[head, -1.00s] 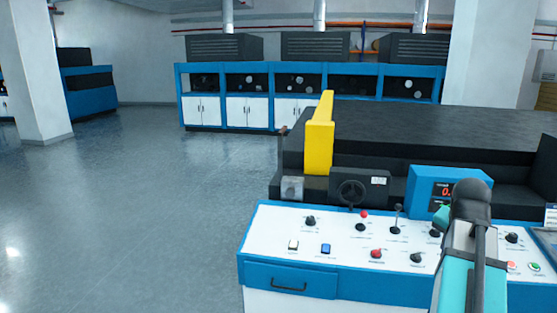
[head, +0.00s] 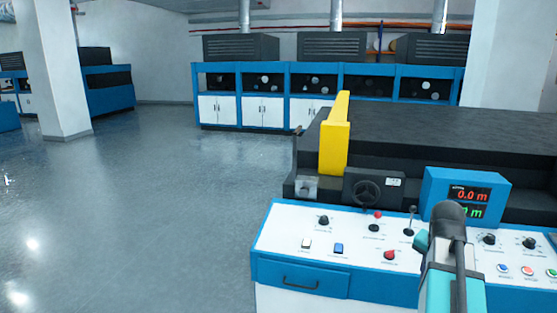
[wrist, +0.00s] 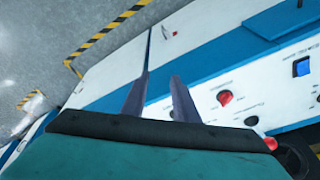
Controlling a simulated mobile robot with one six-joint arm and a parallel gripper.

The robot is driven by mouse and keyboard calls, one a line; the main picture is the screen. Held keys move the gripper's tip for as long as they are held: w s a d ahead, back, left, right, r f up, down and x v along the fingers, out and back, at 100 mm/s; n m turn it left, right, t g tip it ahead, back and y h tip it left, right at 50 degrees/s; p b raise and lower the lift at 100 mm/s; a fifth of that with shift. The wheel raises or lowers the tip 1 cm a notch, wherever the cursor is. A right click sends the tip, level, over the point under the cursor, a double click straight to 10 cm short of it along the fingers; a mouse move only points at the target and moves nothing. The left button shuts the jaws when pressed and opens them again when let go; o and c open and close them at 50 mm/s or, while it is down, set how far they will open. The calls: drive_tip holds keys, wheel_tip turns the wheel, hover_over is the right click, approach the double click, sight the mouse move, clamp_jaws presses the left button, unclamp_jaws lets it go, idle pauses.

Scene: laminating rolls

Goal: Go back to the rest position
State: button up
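My gripper (wrist: 161,78) shows in the wrist view with its two grey fingers apart and nothing between them. It is above the white and blue control console (wrist: 205,88). In the head view my teal and dark arm stands at the lower right in front of the console (head: 300,235) and covers part of its panel. The fingers cannot be made out there.
The console carries knobs, buttons, a red knob (head: 390,255) and a blue display (head: 467,196). A yellow guard (head: 334,145) stands on the dark machine behind. Blue cabinets (head: 328,68) line the back. A white pillar (head: 55,70) stands left. The floor (head: 150,210) between is clear.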

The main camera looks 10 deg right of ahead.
drive_tip(key=s+a+f+n+g+y, duration=0.1)
drive_tip(key=a+f+n+g, duration=0.1)
drive_tip(key=a+f, duration=1)
drive_tip(key=s+a+f+n+g+y, duration=0.1)
drive_tip(key=s+a+f+n+g, duration=0.1)
drive_tip(key=a+f, duration=1.1)
drive_tip(key=s+a+f+n+g, duration=0.2)
drive_tip(key=s+a+f+n, duration=0.2)
drive_tip(key=s+f, duration=0.7)
drive_tip(key=s+a+f+n+g, duration=0.2)
drive_tip(key=s+a+f+n, duration=0.2)
drive_tip(key=s+f, duration=0.7)
wheel_tip(320, 180, down, 4)
drive_tip(key=shift+s+a+f, duration=0.2)
drive_tip(key=shift+s+a, duration=0.15)
drive_tip(key=shift+a, duration=0.5)
